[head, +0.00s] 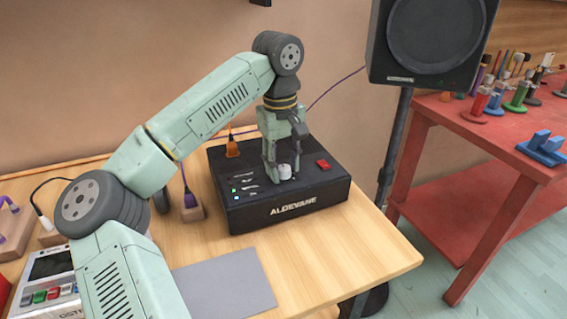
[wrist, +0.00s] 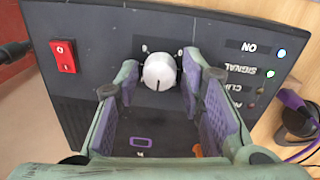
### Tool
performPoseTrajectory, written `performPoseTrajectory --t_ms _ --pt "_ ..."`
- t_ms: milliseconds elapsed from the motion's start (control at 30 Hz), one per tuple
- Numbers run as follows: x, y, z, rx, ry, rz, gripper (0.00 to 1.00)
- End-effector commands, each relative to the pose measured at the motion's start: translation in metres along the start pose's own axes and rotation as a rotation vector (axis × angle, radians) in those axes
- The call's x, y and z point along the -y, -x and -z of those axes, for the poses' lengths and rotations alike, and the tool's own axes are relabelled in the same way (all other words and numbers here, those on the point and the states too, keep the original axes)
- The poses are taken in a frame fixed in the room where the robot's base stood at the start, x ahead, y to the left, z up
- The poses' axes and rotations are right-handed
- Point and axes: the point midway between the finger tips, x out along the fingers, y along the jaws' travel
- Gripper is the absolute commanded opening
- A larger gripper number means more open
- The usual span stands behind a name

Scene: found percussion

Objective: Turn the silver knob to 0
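The silver knob (head: 285,172) is on the top face of the black ALDEVANE box (head: 300,207). It also shows in the wrist view (wrist: 159,70), with a dark pointer line toward the bottom of that picture. Small white marks sit beside it, partly hidden by the fingers and too small to read surely. My gripper (head: 283,162) points down over the knob. In the wrist view my gripper (wrist: 161,78) is open, with one purple-padded finger on each side of the knob and a narrow gap apparent at each side.
A red rocker switch (head: 323,164) and lit indicators (head: 236,197) are on the box's panel. An orange-tipped plug (head: 232,147) stands at its back left corner. A grey mat (head: 222,284) lies in front. A speaker (head: 432,40) and red table (head: 480,130) stand to the right.

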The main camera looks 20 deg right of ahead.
Motion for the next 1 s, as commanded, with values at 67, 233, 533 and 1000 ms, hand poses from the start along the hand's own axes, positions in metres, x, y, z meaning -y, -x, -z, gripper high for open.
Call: performPoseTrajectory --t_ms 67,233,533,1000 --pt "0.0000 0.0002 0.0000 0.000 0.000 0.000 0.28" --pt "0.0000 0.0002 0.0000 0.000 0.000 0.000 0.17" --pt "0.0000 0.0003 0.0000 0.000 0.000 0.000 0.00" --pt "0.0004 0.0005 0.0005 -0.008 0.127 0.001 0.00"
